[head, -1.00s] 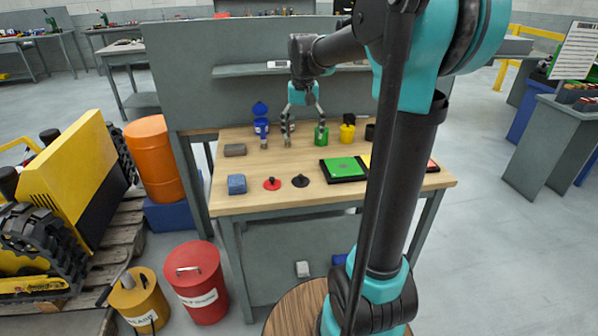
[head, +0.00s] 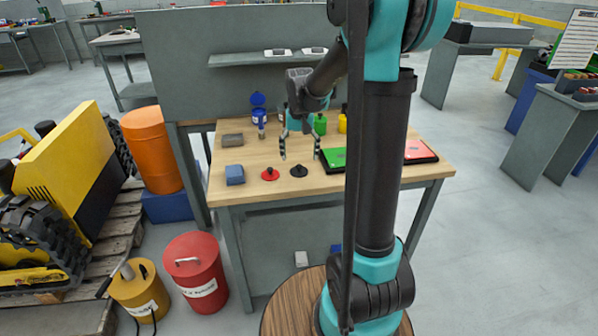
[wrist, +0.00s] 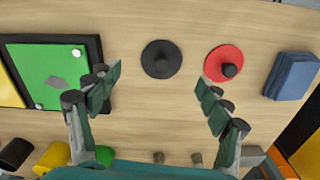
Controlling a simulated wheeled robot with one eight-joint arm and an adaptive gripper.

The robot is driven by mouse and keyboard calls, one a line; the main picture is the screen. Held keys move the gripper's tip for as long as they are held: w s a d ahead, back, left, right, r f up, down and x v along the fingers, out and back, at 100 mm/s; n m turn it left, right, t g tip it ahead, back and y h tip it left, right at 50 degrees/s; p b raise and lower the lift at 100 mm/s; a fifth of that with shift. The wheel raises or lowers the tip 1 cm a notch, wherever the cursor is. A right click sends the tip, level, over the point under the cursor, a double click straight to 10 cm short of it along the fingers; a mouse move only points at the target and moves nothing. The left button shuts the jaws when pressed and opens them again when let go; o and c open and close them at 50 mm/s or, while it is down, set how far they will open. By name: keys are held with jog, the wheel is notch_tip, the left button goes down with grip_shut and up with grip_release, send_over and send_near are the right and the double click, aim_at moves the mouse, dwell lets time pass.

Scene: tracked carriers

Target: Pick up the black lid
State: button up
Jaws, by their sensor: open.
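The black lid (head: 299,171) is a small dark disc with a raised knob, lying flat on the wooden workbench near its front edge. In the wrist view the lid (wrist: 161,60) lies ahead of and between the fingertips, nearer the left one. My gripper (head: 299,156) is open and empty above the bench, a little behind the lid. In the wrist view the gripper (wrist: 158,78) has its fingers spread wide, and neither finger visibly touches anything.
A red lid (head: 270,174) lies just left of the black one, with a blue block (head: 235,175) beyond it. A black-framed green panel (wrist: 48,75) lies on the other side.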

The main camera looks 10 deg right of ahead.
aim_at(299, 166)
jog(key=shift+s+a+f, duration=0.1)
jog(key=shift+f, duration=1.1)
jog(key=shift+s+a+f, duration=0.1)
jog(key=shift+f, duration=1.05)
jog(key=shift+c, duration=0.6)
jog(key=c, duration=1.4)
grip_shut()
